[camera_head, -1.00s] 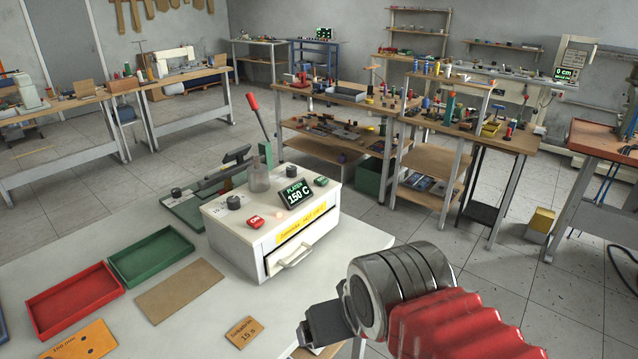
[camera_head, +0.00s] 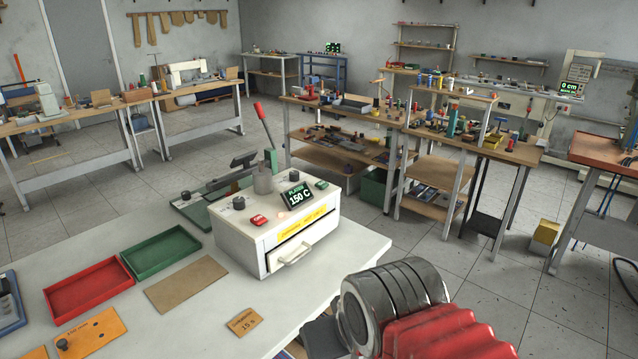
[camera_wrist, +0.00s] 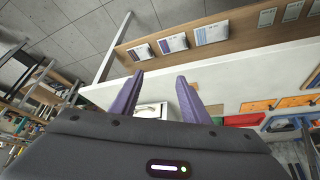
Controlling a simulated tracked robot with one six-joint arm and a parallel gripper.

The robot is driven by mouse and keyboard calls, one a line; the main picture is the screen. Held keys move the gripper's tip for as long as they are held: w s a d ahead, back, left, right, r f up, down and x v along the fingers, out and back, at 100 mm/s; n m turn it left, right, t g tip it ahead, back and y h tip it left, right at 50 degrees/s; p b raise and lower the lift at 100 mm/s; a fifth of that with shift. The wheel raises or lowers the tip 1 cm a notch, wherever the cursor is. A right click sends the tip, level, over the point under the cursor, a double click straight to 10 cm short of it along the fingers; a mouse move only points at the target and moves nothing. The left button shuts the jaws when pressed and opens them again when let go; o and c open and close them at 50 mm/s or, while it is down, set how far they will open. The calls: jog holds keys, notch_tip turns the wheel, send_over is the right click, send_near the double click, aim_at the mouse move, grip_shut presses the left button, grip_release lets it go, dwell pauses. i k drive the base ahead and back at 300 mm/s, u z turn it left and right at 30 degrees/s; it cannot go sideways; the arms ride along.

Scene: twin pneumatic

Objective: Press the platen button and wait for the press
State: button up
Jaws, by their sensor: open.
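The white press box (camera_head: 250,235) stands on the pale table in the head view, with a display (camera_head: 297,197) reading "PLATEN 150 C". A red button (camera_head: 258,219) is on its top near the front, and a green button (camera_head: 321,184) is right of the display. Their small labels cannot be read. My gripper is low in the head view, right of and nearer than the press, its fingertips hidden there. In the wrist view my gripper (camera_wrist: 160,80) has its two purple fingers apart, with nothing held between them. It is apart from both buttons.
A drawer handle (camera_head: 292,255) sticks out of the press front, and a red-tipped lever (camera_head: 258,110) rises behind it. A red tray (camera_head: 92,287), a green tray (camera_head: 162,255), a brown board (camera_head: 187,284) and a labelled tag (camera_head: 244,322) lie on the table.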

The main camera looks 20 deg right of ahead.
aim_at(322, 185)
jog(key=u, duration=0.5)
jog(key=k, duration=1.15)
jog(key=z, duration=0.15)
jog(key=i, duration=0.8)
jog(key=z, duration=0.55)
jog(key=i, duration=0.85)
jog(key=u, duration=0.6)
jog(key=i, duration=0.55)
jog(key=u, duration=0.4)
